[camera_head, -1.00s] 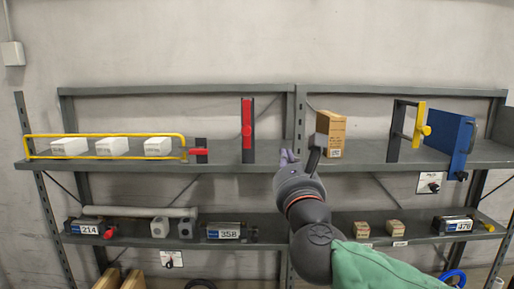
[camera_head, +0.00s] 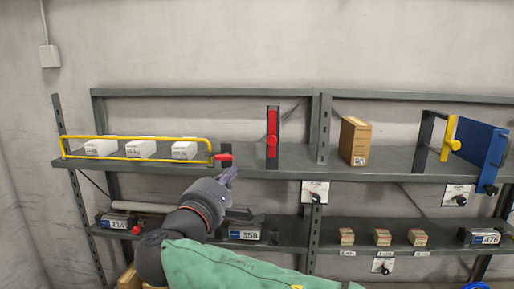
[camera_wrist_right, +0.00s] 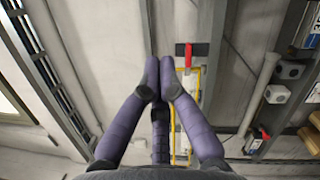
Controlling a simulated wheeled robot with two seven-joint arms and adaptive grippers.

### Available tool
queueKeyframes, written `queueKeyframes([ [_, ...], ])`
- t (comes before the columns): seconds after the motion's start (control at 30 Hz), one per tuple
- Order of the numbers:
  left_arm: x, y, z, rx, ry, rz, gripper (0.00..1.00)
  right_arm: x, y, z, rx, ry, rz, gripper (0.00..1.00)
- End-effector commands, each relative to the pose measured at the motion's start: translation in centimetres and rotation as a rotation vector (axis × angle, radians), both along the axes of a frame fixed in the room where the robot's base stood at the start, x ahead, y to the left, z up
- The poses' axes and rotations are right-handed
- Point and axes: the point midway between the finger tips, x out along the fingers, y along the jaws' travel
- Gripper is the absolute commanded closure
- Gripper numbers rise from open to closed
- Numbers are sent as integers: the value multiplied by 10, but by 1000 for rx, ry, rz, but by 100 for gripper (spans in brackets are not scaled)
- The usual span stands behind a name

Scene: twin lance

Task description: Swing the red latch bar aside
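An upright red bar (camera_head: 272,137) stands on a dark post on the upper shelf. A shorter red handle (camera_head: 224,157) sits by a dark block at the right end of the yellow rail (camera_head: 135,157). The wrist view shows this red handle (camera_wrist_right: 188,57) and yellow rail (camera_wrist_right: 196,82), to the right of my fingers. My left gripper is out of view.
White boxes (camera_head: 141,149) stand behind the rail. A cardboard box (camera_head: 355,141), a yellow handle (camera_head: 449,138) and a blue panel (camera_head: 482,151) are on the upper shelf at right. The lower shelf (camera_head: 375,245) holds small boxes. Open space lies below the upper shelf edge.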

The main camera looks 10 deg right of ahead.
Motion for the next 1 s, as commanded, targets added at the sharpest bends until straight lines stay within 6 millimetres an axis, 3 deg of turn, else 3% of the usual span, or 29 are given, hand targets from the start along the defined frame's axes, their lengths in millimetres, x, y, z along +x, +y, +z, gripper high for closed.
queueKeyframes([
  [0.57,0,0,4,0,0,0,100,5,1,0,28,-13,-6,100],
  [1.0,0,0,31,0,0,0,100,71,-35,10,28,-12,-8,100],
])
